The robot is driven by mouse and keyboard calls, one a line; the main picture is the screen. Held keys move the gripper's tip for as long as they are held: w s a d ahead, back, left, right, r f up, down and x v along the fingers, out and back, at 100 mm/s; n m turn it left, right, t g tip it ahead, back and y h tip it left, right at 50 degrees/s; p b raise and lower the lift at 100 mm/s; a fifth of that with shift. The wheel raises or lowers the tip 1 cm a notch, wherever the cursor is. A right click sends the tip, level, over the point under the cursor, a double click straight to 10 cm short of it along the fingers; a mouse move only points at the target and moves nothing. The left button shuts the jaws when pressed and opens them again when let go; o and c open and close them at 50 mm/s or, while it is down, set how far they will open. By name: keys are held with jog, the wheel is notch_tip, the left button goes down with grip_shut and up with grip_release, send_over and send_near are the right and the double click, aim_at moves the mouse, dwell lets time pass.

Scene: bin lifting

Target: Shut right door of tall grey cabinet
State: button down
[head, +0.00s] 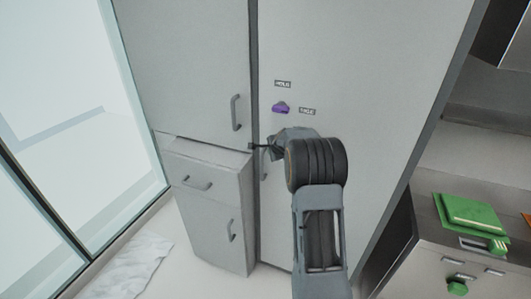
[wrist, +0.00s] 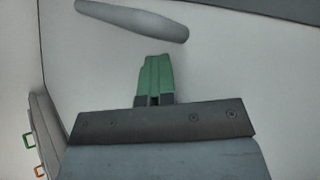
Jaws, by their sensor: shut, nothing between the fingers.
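The tall grey cabinet fills the middle of the head view. Its right door (head: 375,90) is a wide pale panel, with a dark vertical gap between it and the left side. I cannot tell whether it stands slightly ajar. The door's handle (head: 264,168) is partly hidden behind my arm. My gripper (head: 252,147) is near this handle, beside the gap. In the wrist view, my gripper (wrist: 155,58) has its green fingers together and empty, against a pale panel. A grey handle bar (wrist: 132,20) lies just beyond the fingertips. Contact with the panel is unclear.
The left upper door (head: 190,65) looks closed. Below it, a drawer (head: 205,178) protrudes a little. A purple magnet (head: 281,107) and small labels are on the right door. A counter with a green box (head: 468,222) stands at right. Glass panels (head: 70,90) are at left.

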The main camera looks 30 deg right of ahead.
jog(key=s+a+r+p, duration=0.3)
jog(key=s+a+r, duration=0.4)
jog(key=s+a, duration=0.15)
jog(key=s+a+f+n+g+y, duration=0.25)
jog(key=s+a+n+g, duration=0.2)
jog(key=s+n, duration=0.5)
jog(key=s+a+r+n, duration=0.3)
jog(key=s+a+n, duration=0.1)
jog(key=s, duration=0.5)
jog(key=s+a+r+n, duration=0.3)
jog(key=s+a+n, duration=0.2)
jog(key=s, duration=0.3)
jog(key=shift+s+n+h, duration=0.35)
jog(key=shift+n+h, duration=0.1)
jog(key=shift+n, duration=0.3)
